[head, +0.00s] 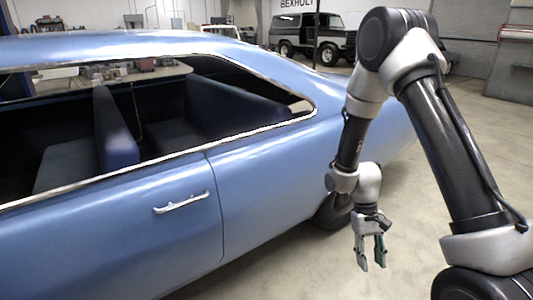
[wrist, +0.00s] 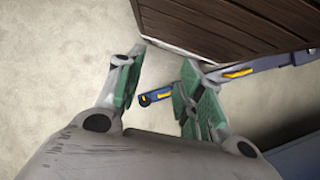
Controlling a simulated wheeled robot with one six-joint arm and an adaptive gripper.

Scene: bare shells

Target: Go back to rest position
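My gripper (head: 372,266) hangs at the end of my arm with its fingers pointing down, to the right of the blue car (head: 110,232). In the head view the fingers stand apart with nothing between them. In the wrist view my gripper (wrist: 163,58) also shows its two green-padded fingers apart. A blue and yellow thing (wrist: 157,96) shows beyond the fingers there. The right finger hides part of that area. I cannot tell whether the blue and yellow piece to its right (wrist: 240,72) belongs to the same thing.
The car's side, with its door handle (head: 181,202), is the nearest obstacle to my arm. In the wrist view a brown wooden surface (wrist: 225,22) fills the upper right, above pale floor (wrist: 60,60). A dark off-road vehicle (head: 318,38) stands far back. Floor between is clear.

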